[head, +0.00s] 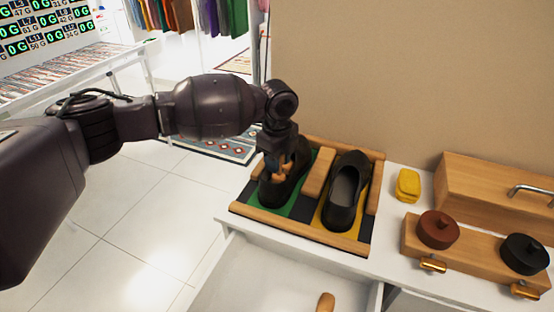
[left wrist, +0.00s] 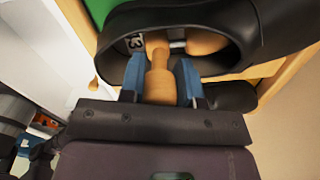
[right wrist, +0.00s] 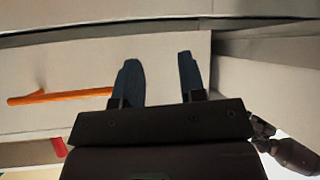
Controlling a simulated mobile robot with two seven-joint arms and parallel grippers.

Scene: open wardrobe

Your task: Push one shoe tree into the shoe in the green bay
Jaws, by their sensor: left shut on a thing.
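My left gripper (head: 281,168) points down over the black shoe (head: 284,190) in the green bay (head: 247,193) of the wooden tray (head: 300,231). It is shut on a wooden shoe tree (left wrist: 160,85), also seen in the left wrist view, between its blue fingers (left wrist: 160,80). The shoe tree's front part is inside the shoe's opening (left wrist: 215,60); how deep it sits is hidden. A second black shoe (head: 344,205) lies in the yellow bay (head: 329,220), its opening empty. My right gripper (right wrist: 160,80) is open and empty in the right wrist view.
A rounded wooden piece (head: 326,302) shows at the bottom in the open white drawer. Right of the tray are a yellow block (head: 408,184), a wooden stand with brown (head: 438,228) and black (head: 525,252) round tins, and a wooden box (head: 495,185). An orange stick (right wrist: 60,97) lies near my right gripper.

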